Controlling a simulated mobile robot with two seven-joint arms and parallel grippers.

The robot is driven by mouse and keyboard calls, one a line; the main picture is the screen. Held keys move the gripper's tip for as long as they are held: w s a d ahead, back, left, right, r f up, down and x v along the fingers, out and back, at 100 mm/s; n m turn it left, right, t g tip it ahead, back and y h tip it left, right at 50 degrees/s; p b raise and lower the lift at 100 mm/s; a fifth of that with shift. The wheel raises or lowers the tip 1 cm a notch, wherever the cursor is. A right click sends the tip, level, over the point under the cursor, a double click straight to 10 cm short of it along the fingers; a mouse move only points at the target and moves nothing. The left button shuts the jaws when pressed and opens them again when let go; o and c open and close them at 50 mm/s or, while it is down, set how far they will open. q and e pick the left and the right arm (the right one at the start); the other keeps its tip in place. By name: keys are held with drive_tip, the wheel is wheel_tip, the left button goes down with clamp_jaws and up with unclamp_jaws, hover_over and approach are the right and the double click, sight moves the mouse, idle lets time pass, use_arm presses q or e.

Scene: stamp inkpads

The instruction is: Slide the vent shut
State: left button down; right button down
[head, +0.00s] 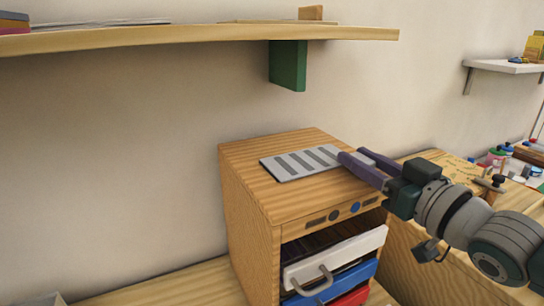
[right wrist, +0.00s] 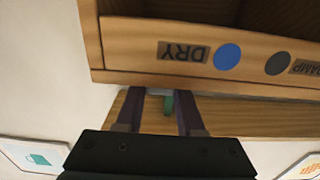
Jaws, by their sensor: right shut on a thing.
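The vent (head: 292,166) is a pale grey plate with dark slots, lying on top of a wooden cabinet (head: 245,165). My right gripper (head: 362,158) reaches in from the right, with its purple fingers at the plate's right end. The gripper is shut on that part of the vent, whose shape is mostly hidden. The front strip carries a blue dot (right wrist: 228,57) beside the label DRY and a grey dot (right wrist: 279,63) beside DAMP. My left gripper is not in view.
White (head: 345,252), blue (head: 340,282) and red (head: 352,298) trays sit in the cabinet's open front. A wooden shelf (head: 200,38) with a green bracket (head: 288,65) hangs above. Small items stand on the surface at the right.

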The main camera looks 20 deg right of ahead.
drive_tip(key=shift+d, duration=0.5)
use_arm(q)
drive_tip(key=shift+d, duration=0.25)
use_arm(e)
drive_tip(key=c, duration=1)
unclamp_jaws()
drive_tip(key=o, duration=0.5)
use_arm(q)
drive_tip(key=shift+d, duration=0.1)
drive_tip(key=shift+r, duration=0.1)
use_arm(e)
drive_tip(key=s, duration=1)
drive_tip(key=shift+d, duration=0.35)
drive_tip(key=shift+w, duration=0.1)
